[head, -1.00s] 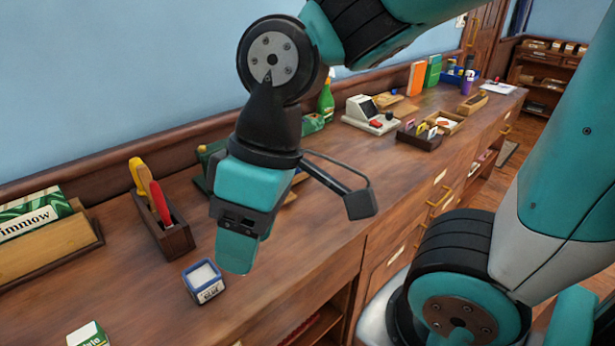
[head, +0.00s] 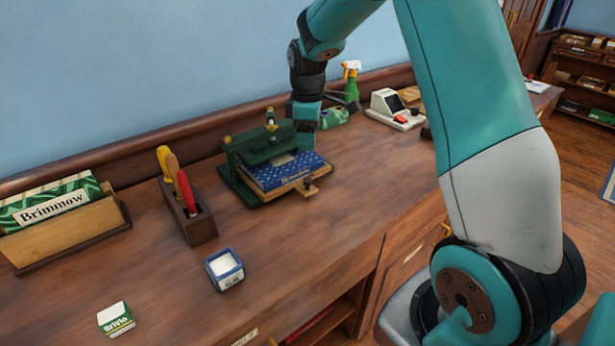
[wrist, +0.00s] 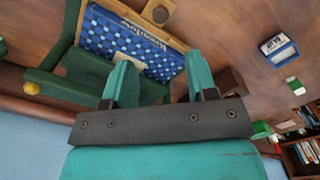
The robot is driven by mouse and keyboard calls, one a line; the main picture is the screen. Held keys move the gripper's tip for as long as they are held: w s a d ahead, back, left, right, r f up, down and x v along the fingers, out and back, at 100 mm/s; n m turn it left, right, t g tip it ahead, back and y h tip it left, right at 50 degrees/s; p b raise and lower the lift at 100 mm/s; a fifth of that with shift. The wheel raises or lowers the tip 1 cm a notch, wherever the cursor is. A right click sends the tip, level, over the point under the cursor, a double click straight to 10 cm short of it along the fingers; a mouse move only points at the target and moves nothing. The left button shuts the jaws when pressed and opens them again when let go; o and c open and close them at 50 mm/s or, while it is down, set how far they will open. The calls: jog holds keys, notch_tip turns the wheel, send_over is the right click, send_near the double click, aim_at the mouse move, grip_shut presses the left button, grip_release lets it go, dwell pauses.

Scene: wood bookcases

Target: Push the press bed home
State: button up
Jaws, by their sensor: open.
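The green press (head: 237,176) stands on the counter near the wall. Its wooden bed (head: 297,187) sticks out toward the counter's front, with a small knob (head: 310,188) on its front edge. A blue patterned book (head: 285,172) lies on the bed, partly under the green frame. In the wrist view the book (wrist: 130,45) and the bed's knob (wrist: 158,11) show at the top. My gripper (head: 305,150) is at the right rear of the press, close to the book's far side. Its fingers (wrist: 158,85) are apart with nothing between them; whether one touches the press is unclear.
A tool holder (head: 190,215), a blue-rimmed white tub (head: 225,268) and a small green-white box (head: 116,320) stand to the left. A card machine (head: 394,110) and spray bottle (head: 351,84) are behind right. The counter before the press is clear.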

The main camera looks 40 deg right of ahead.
aim_at(308, 179)
notch_tip(308, 179, down, 12)
jog(key=shift+f+p, duration=0.1)
jog(key=shift+p, duration=0.2)
jog(key=shift+c, duration=0.4)
grip_shut()
